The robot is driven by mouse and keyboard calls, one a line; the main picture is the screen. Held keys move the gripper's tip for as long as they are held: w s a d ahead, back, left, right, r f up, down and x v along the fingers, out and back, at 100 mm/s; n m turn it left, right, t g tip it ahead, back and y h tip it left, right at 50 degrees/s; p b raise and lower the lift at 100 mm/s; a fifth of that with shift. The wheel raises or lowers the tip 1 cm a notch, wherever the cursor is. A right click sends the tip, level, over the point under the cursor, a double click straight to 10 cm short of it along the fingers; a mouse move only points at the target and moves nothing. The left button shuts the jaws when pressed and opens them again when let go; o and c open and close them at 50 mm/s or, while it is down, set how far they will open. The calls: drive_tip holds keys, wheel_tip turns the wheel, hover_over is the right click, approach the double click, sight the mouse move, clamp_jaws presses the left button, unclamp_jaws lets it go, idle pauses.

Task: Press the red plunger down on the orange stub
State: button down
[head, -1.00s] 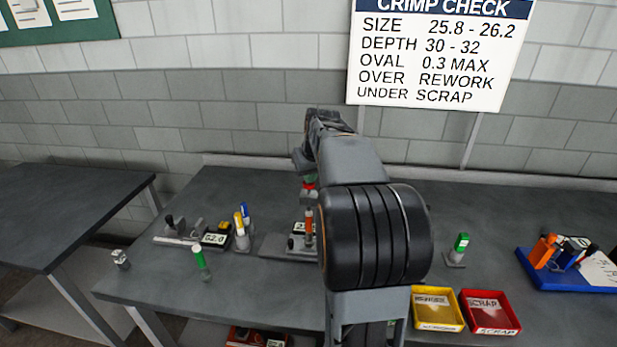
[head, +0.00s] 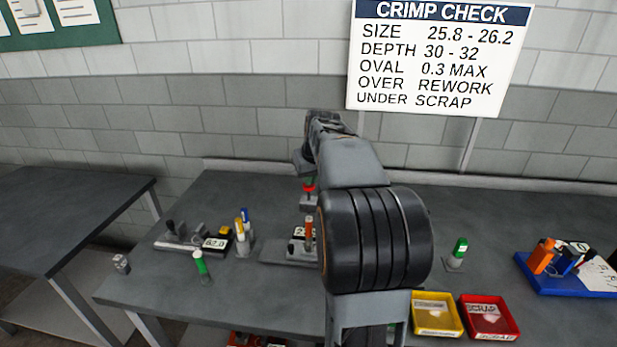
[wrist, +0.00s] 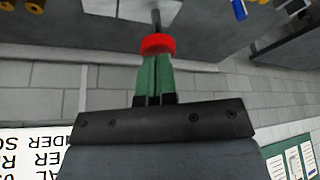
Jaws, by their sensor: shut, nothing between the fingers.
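My gripper (wrist: 156,58) has green fingers, shut together and empty. In the wrist view, the red plunger (wrist: 158,43) is a round cap right at the fingertips, with a dark rod beyond it. I cannot tell whether they touch. In the head view, the red plunger (head: 309,188) shows just below my fingers, above a grey part of the press. The orange stub (head: 309,231) stands upright at the press, in front of the plunger in the picture and beside a small display. My arm hides the press's right side, and the stub's exact line-up under the plunger is unclear.
Left on the bench are a gauge with a display (head: 215,243), a holder with yellow and blue pieces (head: 243,240) and a green piece (head: 201,267). Right are another green piece (head: 460,248), a yellow tray (head: 437,333), a red scrap tray (head: 488,337) and a blue tray (head: 545,285).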

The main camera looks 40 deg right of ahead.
drive_tip(key=shift+r+p, duration=2.55)
drive_tip(key=shift+r, duration=0.9)
drive_tip(key=s+a+f+n, duration=0.1)
drive_tip(key=s+a+f, duration=0.2)
drive_tip(key=s+a, duration=0.3)
drive_tip(key=s+a+f, duration=0.3)
drive_tip(key=s+a, duration=0.2)
drive_tip(key=a, duration=0.4)
drive_tip(key=s+a+f+n+y+b, duration=0.1)
drive_tip(key=s+a+f, duration=0.2)
drive_tip(key=s+a, duration=0.3)
drive_tip(key=shift+s+a+n, duration=0.3)
drive_tip(key=shift+a, duration=0.85)
drive_tip(key=shift+f, duration=0.1)
